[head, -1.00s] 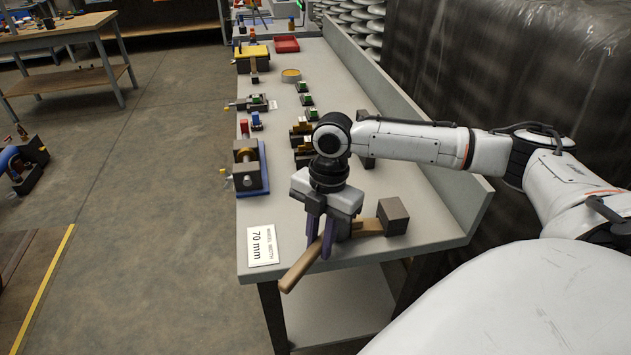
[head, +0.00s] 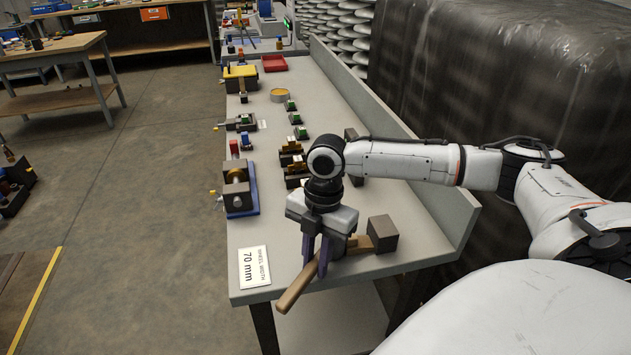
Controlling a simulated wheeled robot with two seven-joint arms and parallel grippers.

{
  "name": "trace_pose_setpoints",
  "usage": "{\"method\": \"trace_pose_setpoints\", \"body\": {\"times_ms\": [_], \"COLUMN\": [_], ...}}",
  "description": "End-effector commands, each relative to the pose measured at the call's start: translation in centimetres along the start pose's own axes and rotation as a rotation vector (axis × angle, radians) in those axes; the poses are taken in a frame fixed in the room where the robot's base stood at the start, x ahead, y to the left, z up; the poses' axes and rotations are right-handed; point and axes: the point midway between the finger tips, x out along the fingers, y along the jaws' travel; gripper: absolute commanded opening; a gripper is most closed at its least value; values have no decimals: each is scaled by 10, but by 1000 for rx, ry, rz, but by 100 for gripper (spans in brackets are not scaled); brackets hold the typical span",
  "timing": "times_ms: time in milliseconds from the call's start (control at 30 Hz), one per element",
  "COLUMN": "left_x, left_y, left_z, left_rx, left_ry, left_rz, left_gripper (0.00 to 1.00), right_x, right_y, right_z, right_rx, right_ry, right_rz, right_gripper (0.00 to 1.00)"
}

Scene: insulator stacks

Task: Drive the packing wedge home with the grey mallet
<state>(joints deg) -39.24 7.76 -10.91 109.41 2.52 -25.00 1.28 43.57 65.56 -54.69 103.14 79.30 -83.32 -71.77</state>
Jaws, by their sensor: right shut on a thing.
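My right gripper (head: 316,262) points down over the near end of the bench. It is shut on a light wooden handle (head: 294,291), which I take for the grey mallet's. The handle slants toward the front left, its end past the bench edge. A dark grey-brown block (head: 383,233) stands on the bench just right of the gripper. A flat brown wooden piece (head: 359,244) runs from the block toward the gripper. The gripper hides where piece and handle meet, so I cannot tell whether they are one thing. I cannot pick out the packing wedge for certain. My left gripper is not in view.
A 70 mm card (head: 254,268) lies at the bench's near left corner. Beyond it stands a dark clamp-like fixture on a blue base (head: 246,205). Small fixtures (head: 291,155) stand behind my wrist. A raised edge (head: 450,236) bounds the bench's right side.

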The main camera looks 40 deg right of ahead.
Motion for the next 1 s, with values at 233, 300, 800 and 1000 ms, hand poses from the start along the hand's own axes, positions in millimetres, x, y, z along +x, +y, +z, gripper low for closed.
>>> {"method": "trace_pose_setpoints", "body": {"times_ms": [233, 300, 800, 1000], "left_x": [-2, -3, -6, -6], "left_y": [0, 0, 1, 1], "left_z": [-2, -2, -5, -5], "left_rx": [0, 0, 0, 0], "left_ry": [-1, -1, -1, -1], "left_rz": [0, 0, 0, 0], "left_gripper": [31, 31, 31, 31], "right_x": [-1, -1, -1, 0], "right_y": [0, 0, -2, -2], "right_z": [0, 1, 2, 2], "right_rx": [0, 0, 2, 2], "right_ry": [0, 0, -1, -2], "right_rz": [1, 1, -1, -2], "right_gripper": [0, 0, 0, 0]}}
